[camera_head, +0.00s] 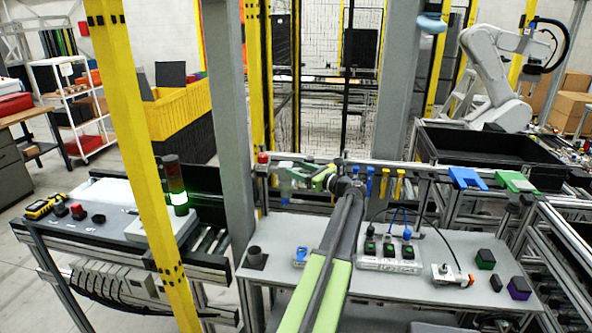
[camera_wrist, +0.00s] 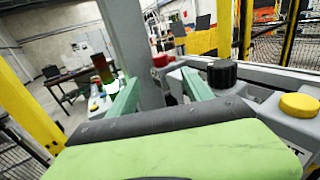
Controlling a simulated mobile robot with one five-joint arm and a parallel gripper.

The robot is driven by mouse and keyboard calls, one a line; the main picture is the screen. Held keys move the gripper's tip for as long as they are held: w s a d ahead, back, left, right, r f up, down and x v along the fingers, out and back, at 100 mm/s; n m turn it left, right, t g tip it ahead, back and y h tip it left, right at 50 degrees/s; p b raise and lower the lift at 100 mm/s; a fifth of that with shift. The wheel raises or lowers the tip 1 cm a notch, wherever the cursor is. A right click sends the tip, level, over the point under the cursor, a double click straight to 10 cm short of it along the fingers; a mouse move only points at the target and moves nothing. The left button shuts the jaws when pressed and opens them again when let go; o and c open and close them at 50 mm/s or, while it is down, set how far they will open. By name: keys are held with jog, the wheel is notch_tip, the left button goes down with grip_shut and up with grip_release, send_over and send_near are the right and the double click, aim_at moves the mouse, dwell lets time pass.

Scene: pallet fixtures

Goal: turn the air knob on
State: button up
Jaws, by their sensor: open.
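My gripper (camera_head: 300,172) is at the end of my outstretched arm, over the back rail of the grey workbench (camera_head: 300,228). In the wrist view its two green fingers are apart with nothing between them (camera_wrist: 160,92). A round black knob (camera_wrist: 222,73) stands on a grey housing just right of the right finger, apart from the space between the fingers. A yellow round cap (camera_wrist: 298,105) is farther right, and a red one (camera_wrist: 163,60) is beyond the fingertips. I cannot tell for sure which is the air knob; no label is readable.
A grey post (camera_head: 226,110) rises left of my gripper, with a yellow post (camera_head: 140,130) farther left. Blue and yellow clips (camera_head: 399,187) hang on the right. A plug strip (camera_head: 388,262) and small blocks (camera_head: 519,288) are on the bench. A stack light (camera_head: 175,185) stands at left.

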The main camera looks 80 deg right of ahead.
jog(key=w+a+m+g+h, duration=0.1)
jog(key=w+m+g+h, duration=0.5)
jog(key=w, duration=0.8)
jog(key=m+g+h, duration=0.4)
jog(key=m+g, duration=0.2)
jog(key=g, duration=0.3)
send_near(262, 158)
jog(key=d, duration=0.7)
jog(key=w+d, duration=0.1)
jog(key=d, duration=0.2)
jog(key=shift+d+f, duration=0.1)
jog(key=shift+d, duration=0.05)
grip_shut()
